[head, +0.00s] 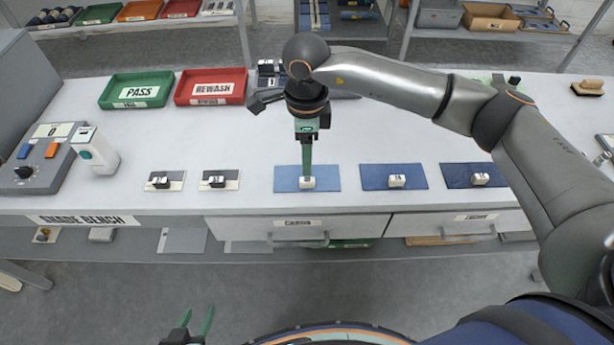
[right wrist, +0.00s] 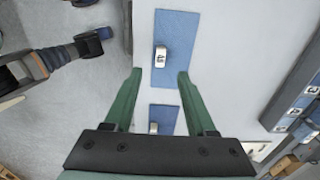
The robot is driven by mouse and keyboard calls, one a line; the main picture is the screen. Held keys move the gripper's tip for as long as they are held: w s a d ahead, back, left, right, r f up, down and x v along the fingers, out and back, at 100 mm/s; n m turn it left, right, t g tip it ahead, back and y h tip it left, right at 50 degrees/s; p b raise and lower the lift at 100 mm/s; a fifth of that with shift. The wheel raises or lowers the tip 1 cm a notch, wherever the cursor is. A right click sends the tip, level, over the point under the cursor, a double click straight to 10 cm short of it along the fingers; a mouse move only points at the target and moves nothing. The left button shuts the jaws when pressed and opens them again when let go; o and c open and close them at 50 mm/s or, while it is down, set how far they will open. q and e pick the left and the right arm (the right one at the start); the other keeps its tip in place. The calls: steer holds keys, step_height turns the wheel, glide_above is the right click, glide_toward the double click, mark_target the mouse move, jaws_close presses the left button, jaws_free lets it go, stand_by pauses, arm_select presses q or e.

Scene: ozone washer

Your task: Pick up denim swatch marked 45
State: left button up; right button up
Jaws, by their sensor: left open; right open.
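A light blue denim swatch (head: 345,178) lies flat on the bench with a white tag block on it. In the right wrist view this swatch (right wrist: 178,32) lies just beyond the fingertips, and its tag appears to read 45, though small. My right gripper (head: 307,176) is open and empty above the light blue swatch, its green finger hiding part of it. In the right wrist view its fingers (right wrist: 161,76) spread on either side. My left gripper (head: 196,322) is open and empty at the bottom of the head view, away from the bench.
A mid-blue swatch (head: 372,172) and a dark blue swatch (head: 457,172) lie to the right. Two grey cards (head: 228,174) with small blocks lie to the left. A green PASS tray (head: 112,92) and red REWASH tray (head: 238,86) stand behind. The bench between is clear.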

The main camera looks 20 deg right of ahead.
mark_target(307, 180)
step_height(307, 180, down, 8)
steer(key=shift+r+p, duration=0.1)
steer(key=shift+p, duration=0.35)
jaws_close()
stand_by(0.4)
